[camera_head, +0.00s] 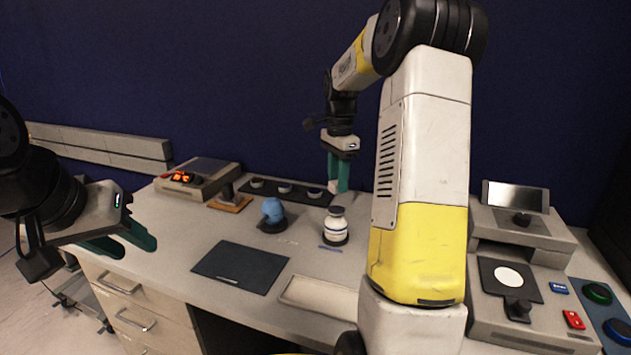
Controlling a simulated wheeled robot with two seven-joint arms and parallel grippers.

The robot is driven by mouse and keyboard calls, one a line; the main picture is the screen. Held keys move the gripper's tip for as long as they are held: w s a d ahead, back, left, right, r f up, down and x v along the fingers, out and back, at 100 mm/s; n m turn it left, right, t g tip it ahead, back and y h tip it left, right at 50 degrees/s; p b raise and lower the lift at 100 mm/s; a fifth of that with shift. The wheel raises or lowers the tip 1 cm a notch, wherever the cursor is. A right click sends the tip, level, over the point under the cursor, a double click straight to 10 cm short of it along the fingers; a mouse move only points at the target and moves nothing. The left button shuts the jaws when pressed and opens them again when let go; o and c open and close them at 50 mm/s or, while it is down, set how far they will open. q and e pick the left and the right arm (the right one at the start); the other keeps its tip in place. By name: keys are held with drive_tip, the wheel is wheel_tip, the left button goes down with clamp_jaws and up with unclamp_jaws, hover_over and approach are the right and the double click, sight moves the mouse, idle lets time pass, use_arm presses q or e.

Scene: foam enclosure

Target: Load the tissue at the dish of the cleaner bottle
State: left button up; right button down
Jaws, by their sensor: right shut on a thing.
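The cleaner bottle (335,227) is a small white bottle with dark blue bands and a dark top. It stands upright on the bench, right of centre. My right gripper (334,185) points down above and behind it, its green fingers shut on a small white piece, which looks like the tissue (333,188). The fingers partly hide this piece. It appears apart from the bottle. My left gripper (121,246) is open and empty at the left, by the front edge of the bench.
A blue round object (272,210) on a dark base stands left of the bottle. A black mat (240,267) and a shallow cream tray (318,297) lie in front. A black strip (267,194) with small round items lies behind. Instruments stand at left (205,175) and right (525,248).

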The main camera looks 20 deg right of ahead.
sight(337, 210)
drive_tip(key=shift+f, duration=2.5)
drive_tip(key=shift+f, duration=1.05)
drive_tip(key=shift+r, duration=3.55)
drive_tip(key=shift+s+a, duration=0.1)
